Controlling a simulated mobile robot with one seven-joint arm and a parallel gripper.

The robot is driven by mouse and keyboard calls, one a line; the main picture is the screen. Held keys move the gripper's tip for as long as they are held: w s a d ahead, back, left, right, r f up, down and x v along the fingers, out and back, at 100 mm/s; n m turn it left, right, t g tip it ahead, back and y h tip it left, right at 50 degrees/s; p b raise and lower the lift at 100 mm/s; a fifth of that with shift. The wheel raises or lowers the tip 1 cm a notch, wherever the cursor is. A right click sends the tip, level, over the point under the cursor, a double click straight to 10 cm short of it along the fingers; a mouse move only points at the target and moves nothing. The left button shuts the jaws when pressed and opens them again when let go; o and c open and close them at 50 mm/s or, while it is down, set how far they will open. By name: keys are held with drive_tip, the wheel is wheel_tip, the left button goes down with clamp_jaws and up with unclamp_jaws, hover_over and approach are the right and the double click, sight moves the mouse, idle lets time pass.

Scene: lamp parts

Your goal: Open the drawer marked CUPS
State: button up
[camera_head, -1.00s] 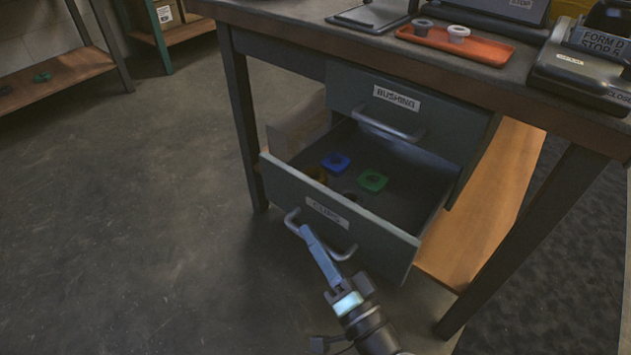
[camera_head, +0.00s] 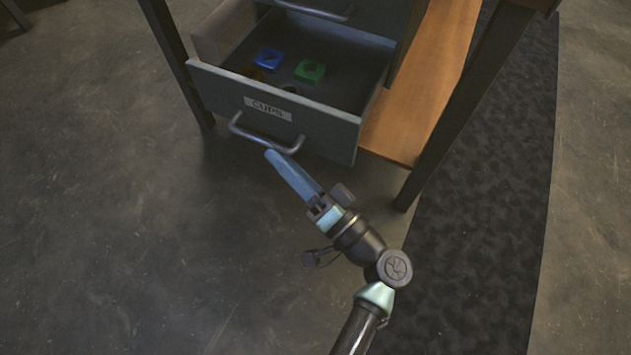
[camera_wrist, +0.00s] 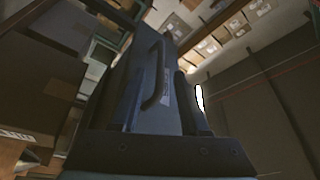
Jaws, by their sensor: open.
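The CUPS drawer (camera_head: 235,95) is pulled well out under the bench, and its inside shows. A blue part (camera_head: 268,58), a green part (camera_head: 309,71) and a partly hidden yellowish part lie in it. Its metal bar handle (camera_head: 265,135) is on the front below the label. My gripper (camera_head: 272,155) is open, with its fingertips just below and in front of the handle; no grip on it shows. In the wrist view, the handle (camera_wrist: 155,75) and the drawer front (camera_wrist: 140,85) show beyond and between the fingers, apart from the gripper's base.
The drawer above, with its handle (camera_head: 312,10), is closed. A wooden lower shelf (camera_head: 425,85) and a dark bench leg (camera_head: 465,110) stand to the right. A dark mat (camera_head: 480,230) lies on the floor. The floor (camera_head: 120,230) at the left is clear.

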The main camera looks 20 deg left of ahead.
drive_tip(key=v, duration=0.7)
drive_tip(key=shift+d+p, duration=0.25)
drive_tip(key=shift+p, duration=0.2)
